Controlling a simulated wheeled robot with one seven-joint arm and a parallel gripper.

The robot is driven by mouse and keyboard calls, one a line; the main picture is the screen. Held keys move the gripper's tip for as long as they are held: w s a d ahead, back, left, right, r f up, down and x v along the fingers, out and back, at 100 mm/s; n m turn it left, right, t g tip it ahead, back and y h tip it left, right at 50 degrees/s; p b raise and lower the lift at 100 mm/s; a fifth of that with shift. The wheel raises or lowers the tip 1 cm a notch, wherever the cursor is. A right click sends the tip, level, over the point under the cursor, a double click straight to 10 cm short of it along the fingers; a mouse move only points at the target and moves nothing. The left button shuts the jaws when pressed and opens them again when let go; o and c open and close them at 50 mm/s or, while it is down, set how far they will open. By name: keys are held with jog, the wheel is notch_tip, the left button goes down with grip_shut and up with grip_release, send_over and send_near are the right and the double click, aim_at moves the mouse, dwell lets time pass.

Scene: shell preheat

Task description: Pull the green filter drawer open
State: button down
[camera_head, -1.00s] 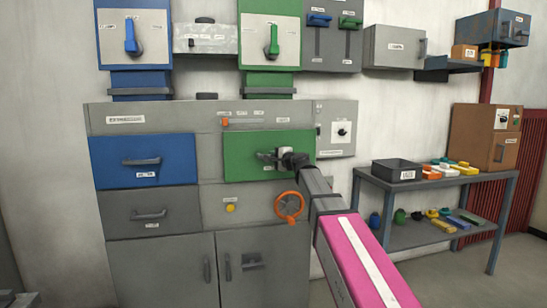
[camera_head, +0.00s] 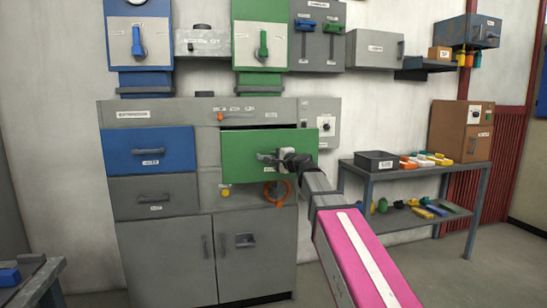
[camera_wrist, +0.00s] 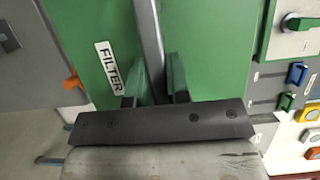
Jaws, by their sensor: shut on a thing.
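The green filter drawer (camera_head: 250,157) stands out from the grey cabinet, with a dark gap along its top edge. In the wrist view its green front (camera_wrist: 215,60) carries a white FILTER label (camera_wrist: 109,67). My gripper (camera_head: 285,158) is at the drawer's front, shut on its grey bar handle (camera_wrist: 150,45). The gripper fingers (camera_wrist: 157,88) sit on both sides of the bar in the wrist view. The gripper hides part of the handle in the head view.
A blue drawer (camera_head: 148,152) and a grey drawer (camera_head: 153,194) are closed at left. An orange ring wheel (camera_head: 277,193) sits just below the green drawer. A shelf table (camera_head: 415,173) with a dark tray (camera_head: 375,161) stands at right.

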jog(key=shift+s+d, duration=0.3)
jog(key=shift+s, duration=0.55)
jog(key=c, duration=1.1)
grip_release()
jog(key=v, duration=1)
jog(key=shift+s+d, duration=0.2)
jog(key=shift+s, duration=0.1)
